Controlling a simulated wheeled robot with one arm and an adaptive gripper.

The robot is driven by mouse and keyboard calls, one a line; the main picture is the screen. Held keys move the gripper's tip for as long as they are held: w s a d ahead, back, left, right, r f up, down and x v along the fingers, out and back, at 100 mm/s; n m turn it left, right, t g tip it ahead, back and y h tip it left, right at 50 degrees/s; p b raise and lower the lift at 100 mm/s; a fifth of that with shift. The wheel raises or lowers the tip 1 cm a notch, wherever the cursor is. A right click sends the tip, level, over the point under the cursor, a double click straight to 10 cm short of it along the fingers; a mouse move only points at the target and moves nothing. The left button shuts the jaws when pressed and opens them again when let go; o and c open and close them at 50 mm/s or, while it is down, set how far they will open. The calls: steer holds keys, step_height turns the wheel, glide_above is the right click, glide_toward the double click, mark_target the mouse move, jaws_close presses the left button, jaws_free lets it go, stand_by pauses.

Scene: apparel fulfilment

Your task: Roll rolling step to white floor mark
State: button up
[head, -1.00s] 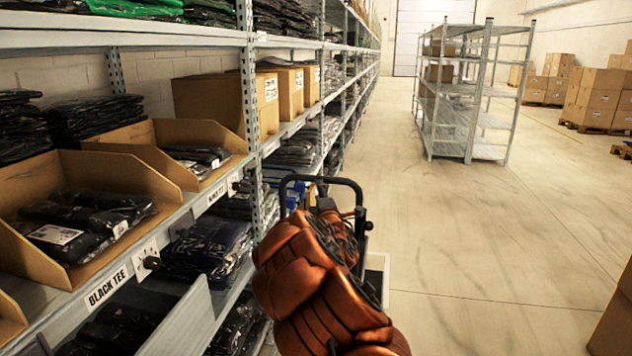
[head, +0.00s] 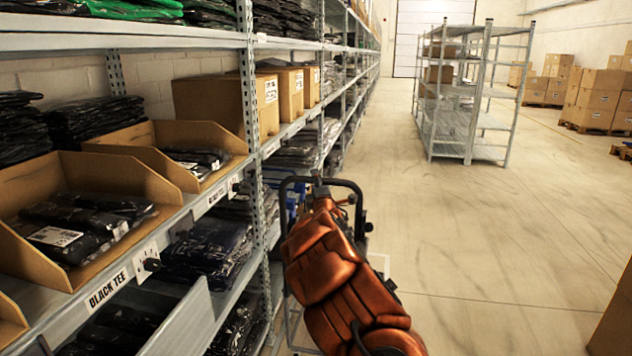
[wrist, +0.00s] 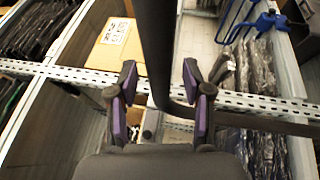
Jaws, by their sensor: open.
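The rolling step shows in the head view mainly as its dark looped handle (head: 284,204), beside the left shelving. My arm covers much of what is below it. My gripper (head: 319,188) is at the handle's top bar, small and partly hidden there. In the wrist view my gripper (wrist: 160,82) is open, with purple-lined fingers on either side of a dark bar (wrist: 157,45), which appears to be the handle. I cannot tell whether they touch it. A small pale patch (head: 380,263) shows right of my arm; I cannot tell whether it is the floor mark.
Long shelving (head: 248,120) with bagged garments and cardboard bins runs close along the left. A free-standing metal rack (head: 470,95) stands farther right. Cartons on pallets (head: 597,100) are at the far right, and a box edge (head: 615,315) is near right. The aisle floor (head: 480,230) between is clear.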

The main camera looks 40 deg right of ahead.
steer(key=shift+w+d+r, duration=0.1)
steer(key=shift+w+d, duration=0.2)
steer(key=shift+w, duration=0.15)
jaws_close()
stand_by(0.4)
